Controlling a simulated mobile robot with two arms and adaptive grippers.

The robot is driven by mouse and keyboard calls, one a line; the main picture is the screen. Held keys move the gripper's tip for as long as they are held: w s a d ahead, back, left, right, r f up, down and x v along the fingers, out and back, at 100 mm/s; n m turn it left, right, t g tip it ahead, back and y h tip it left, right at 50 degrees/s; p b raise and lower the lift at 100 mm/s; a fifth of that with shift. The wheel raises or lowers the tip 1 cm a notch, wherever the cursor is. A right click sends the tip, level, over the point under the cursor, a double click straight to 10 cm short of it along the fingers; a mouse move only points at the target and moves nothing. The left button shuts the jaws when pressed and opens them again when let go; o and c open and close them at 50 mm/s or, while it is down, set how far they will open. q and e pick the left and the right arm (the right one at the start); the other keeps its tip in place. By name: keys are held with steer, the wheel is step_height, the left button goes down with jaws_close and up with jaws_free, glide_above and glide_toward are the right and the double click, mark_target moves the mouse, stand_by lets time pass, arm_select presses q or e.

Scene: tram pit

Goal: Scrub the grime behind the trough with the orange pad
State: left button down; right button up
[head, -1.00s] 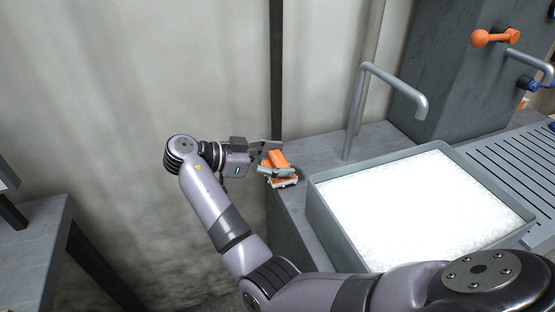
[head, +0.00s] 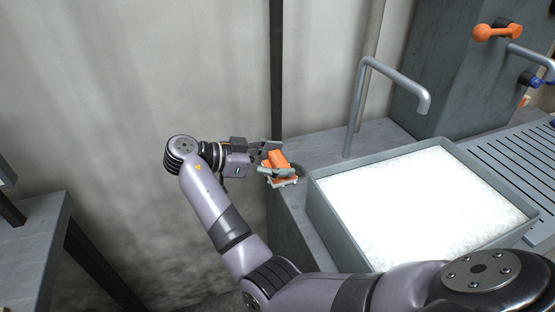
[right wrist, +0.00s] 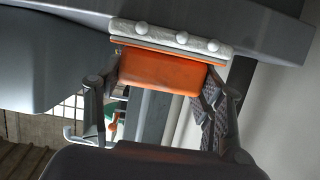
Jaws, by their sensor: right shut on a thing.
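My right gripper (head: 272,161) is shut on the orange pad (head: 278,164), left of the trough near the ledge's left end. The right wrist view shows the orange block (right wrist: 162,70) between my two fingers (right wrist: 160,112), with a pale layer bearing white blobs on its far face. That layer is close to a grey surface; I cannot tell if they touch. The trough (head: 333,217) is a grey basin full of white foam. I cannot make out a distinct grime patch behind it. My left gripper is not in view.
A bent grey pipe (head: 358,100) rises from the ledge (head: 318,147) behind the trough. A dark vertical post (head: 277,75) stands behind my gripper. A grey table (head: 35,240) is at left, a slatted drainboard (head: 515,165) at right. An orange knob (head: 492,33) is upper right.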

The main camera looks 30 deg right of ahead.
steer(key=shift+d, duration=0.1)
steer(key=shift+s+d+r, duration=0.1)
steer(key=shift+s+d, duration=0.05)
steer(key=shift+d, duration=0.45)
steer(key=shift+s+d, duration=0.2)
steer(key=shift+d, duration=0.6)
steer(key=shift+s+d, duration=0.2)
steer(key=shift+d, duration=0.55)
steer(key=shift+s+d, duration=0.2)
steer(key=shift+d, duration=0.6)
steer(key=shift+a, duration=0.1)
